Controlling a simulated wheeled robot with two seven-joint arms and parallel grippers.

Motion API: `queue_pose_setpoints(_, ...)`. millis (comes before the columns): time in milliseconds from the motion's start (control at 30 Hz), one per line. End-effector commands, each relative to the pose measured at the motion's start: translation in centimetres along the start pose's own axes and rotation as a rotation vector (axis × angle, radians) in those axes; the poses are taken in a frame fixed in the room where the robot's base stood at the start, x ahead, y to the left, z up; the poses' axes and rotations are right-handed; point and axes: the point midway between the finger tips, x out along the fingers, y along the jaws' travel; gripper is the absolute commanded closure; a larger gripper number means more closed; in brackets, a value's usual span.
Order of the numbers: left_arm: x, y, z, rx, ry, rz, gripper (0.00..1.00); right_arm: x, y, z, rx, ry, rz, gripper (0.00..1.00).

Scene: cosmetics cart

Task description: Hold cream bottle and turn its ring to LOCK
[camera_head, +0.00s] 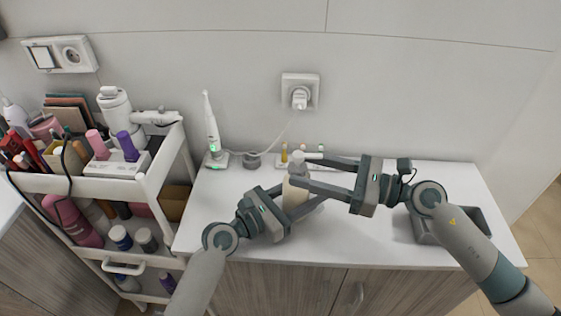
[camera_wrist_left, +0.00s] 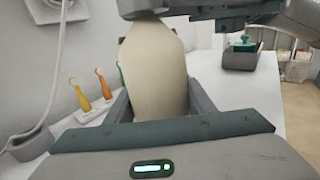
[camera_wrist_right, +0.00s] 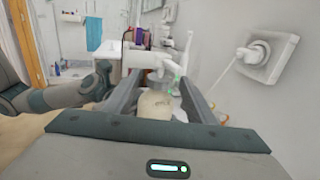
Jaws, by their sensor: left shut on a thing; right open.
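The cream bottle (camera_head: 297,190) stands upright over the white counter, a pale body with a white pump head on top. My left gripper (camera_head: 302,204) is shut on its body from the front left; the left wrist view shows the cream body (camera_wrist_left: 153,62) between the fingers. My right gripper (camera_head: 301,168) is open, its fingers on either side of the bottle's top, below the pump head. The right wrist view shows the white pump head (camera_wrist_right: 147,61) and bottle body (camera_wrist_right: 156,105) between the spread fingers. The ring and its LOCK mark cannot be made out.
An electric toothbrush (camera_head: 212,135) stands on its charger at the back left, its cord running to the wall socket (camera_head: 300,92). Small coloured brush heads (camera_wrist_left: 102,84) stand behind the bottle. A grey tray (camera_head: 425,230) is at the right. A loaded cart (camera_head: 150,187) stands left.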

Motion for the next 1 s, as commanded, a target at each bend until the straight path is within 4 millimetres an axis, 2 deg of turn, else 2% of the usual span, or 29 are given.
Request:
queue_pose_setpoints(200, 0.0, 0.0, 0.0, 0.000, 0.000, 0.000, 0.86, 3.7, 0.0, 0.1, -0.002, -0.002, 0.001, 0.49)
queue_pose_setpoints(400, 0.0, 0.0, 0.0, 0.000, 0.000, 0.000, 0.86, 5.9, 0.0, 0.1, 0.000, -0.001, 0.000, 0.49)
queue_pose_setpoints(833, 0.0, 0.0, 0.0, 0.000, 0.000, 0.000, 0.86, 6.6, 0.0, 0.0, 0.000, 0.000, 0.000, 0.49)
queue_pose_setpoints(867, 0.0, 0.0, 0.0, 0.000, 0.000, 0.000, 0.86, 6.6, 0.0, 0.0, 0.000, 0.000, 0.000, 0.54)
queue_pose_setpoints(1000, 0.0, 0.0, 0.0, 0.000, 0.000, 0.000, 0.86, 6.6, 0.0, 0.0, 0.000, 0.000, 0.000, 0.87)
